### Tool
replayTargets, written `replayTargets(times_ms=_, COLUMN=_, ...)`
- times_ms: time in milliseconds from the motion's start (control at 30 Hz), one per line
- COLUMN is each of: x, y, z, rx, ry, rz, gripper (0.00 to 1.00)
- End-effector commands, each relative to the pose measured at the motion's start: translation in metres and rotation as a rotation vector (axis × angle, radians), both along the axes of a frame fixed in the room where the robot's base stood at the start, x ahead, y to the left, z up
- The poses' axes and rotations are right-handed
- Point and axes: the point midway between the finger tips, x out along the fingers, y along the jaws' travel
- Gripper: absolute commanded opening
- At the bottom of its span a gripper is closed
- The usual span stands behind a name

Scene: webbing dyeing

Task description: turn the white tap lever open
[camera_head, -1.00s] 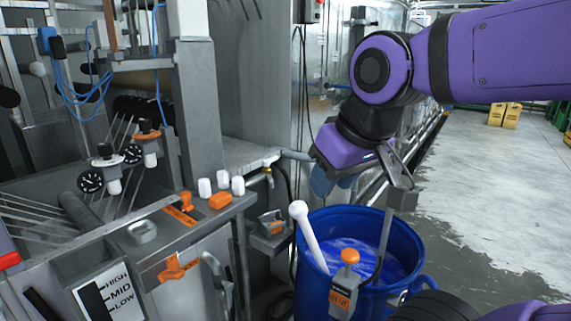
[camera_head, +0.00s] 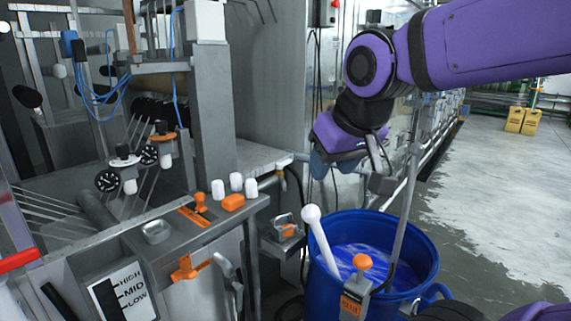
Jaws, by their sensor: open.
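My gripper (camera_head: 374,182) hangs above the far part of the blue drum, below my purple wrist. It is open, and nothing shows between its fingers, though they are small and partly hidden by the wrist. I cannot clearly make out a white tap lever. A small brass-coloured fitting (camera_head: 280,174) sits by the end of the metal ledge, left of my gripper and apart from it. A white rod with a ball end (camera_head: 312,226) leans in the blue drum (camera_head: 345,290), which holds blue liquid; whether it is a lever I cannot tell.
A grey upright pipe (camera_head: 402,225) stands at the drum's right side. An orange-knobbed clamp (camera_head: 362,263) is on its near rim. Several white caps and an orange block (camera_head: 233,202) sit on the machine's edge at left. The floor (camera_head: 480,210) at right is open.

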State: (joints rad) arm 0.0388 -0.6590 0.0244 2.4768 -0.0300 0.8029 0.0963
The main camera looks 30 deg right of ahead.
Motion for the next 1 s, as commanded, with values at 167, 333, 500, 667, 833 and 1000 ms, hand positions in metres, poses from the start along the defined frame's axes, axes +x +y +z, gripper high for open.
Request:
replayTargets(times_ms=167, x=0.073, y=-0.014, z=0.011, rx=0.013, ry=-0.084, rz=-0.122, gripper=0.45)
replayTargets(times_ms=333, x=0.143, y=-0.029, z=0.015, rx=0.046, ry=-0.175, rz=-0.22, gripper=0.45)
replayTargets(times_ms=500, x=0.212, y=-0.047, z=0.01, rx=0.101, ry=-0.267, rz=-0.302, gripper=0.45)
replayTargets(times_ms=667, x=0.274, y=-0.066, z=-0.002, rx=0.176, ry=-0.353, rz=-0.369, gripper=0.45)
replayTargets(times_ms=833, x=0.337, y=-0.09, z=-0.024, rx=0.275, ry=-0.437, rz=-0.433, gripper=0.45)
replayTargets(times_ms=1000, x=0.393, y=-0.116, z=-0.053, rx=0.398, ry=-0.518, rz=-0.493, gripper=0.45)
